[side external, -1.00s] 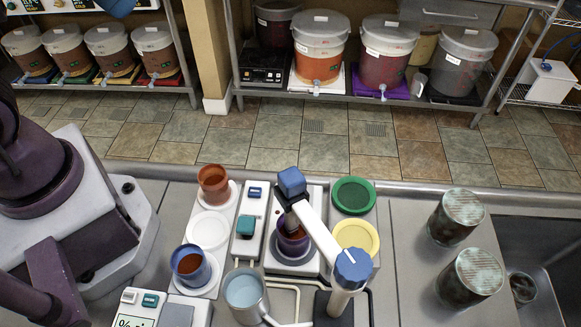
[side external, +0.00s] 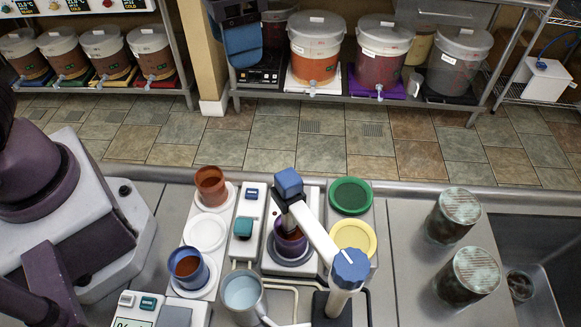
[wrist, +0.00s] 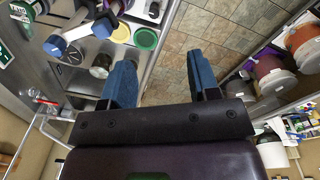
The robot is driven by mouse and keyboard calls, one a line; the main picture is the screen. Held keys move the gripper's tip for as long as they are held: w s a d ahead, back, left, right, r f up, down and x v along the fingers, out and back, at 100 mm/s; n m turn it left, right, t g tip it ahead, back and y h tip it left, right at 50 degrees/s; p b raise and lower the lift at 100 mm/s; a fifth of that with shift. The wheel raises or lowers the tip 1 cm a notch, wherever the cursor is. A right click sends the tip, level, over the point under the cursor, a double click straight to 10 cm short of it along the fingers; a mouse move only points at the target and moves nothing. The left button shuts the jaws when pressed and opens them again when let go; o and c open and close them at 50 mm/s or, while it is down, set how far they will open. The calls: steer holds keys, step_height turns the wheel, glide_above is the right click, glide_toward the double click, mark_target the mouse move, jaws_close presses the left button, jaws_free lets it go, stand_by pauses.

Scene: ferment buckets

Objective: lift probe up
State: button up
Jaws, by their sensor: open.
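The probe is a white swing arm (side external: 320,240) with a blue knob (side external: 350,268) on its post and a blue head (side external: 288,184) at its far end. The head's dark lower part reaches down into a purple cup (side external: 290,240) on a white-and-grey unit. The arm also shows at the upper left of the wrist view (wrist: 77,37). My gripper (side external: 243,46) is high at the top of the side view, well apart from the probe. In the wrist view its two blue fingers (wrist: 163,80) are spread with nothing between them.
An orange cup (side external: 211,186), a blue cup (side external: 188,268) and a pot of pale blue liquid (side external: 243,291) stand close left of the probe. Green (side external: 351,196) and yellow (side external: 353,238) lids lie to its right. Two dark jars (side external: 470,275) stand farther right, beside a sink.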

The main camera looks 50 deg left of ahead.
mark_target(290, 176)
steer(key=shift+w+d+f+n+g+y, duration=0.4)
steer(key=shift+w+d+g, duration=0.6)
steer(key=shift+d, duration=2.05)
steer(key=shift+w+d+f+n+g+y, duration=0.25)
steer(key=shift+w+d+f+g, duration=0.3)
steer(key=shift+d+g, duration=1.7)
steer(key=shift+t, duration=0.85)
steer(key=x, duration=0.4)
steer(key=d+x, duration=0.1)
steer(key=x, duration=0.7)
steer(key=shift+d+f, duration=0.1)
steer(key=shift+d, duration=0.15)
steer(key=shift+c, duration=0.4)
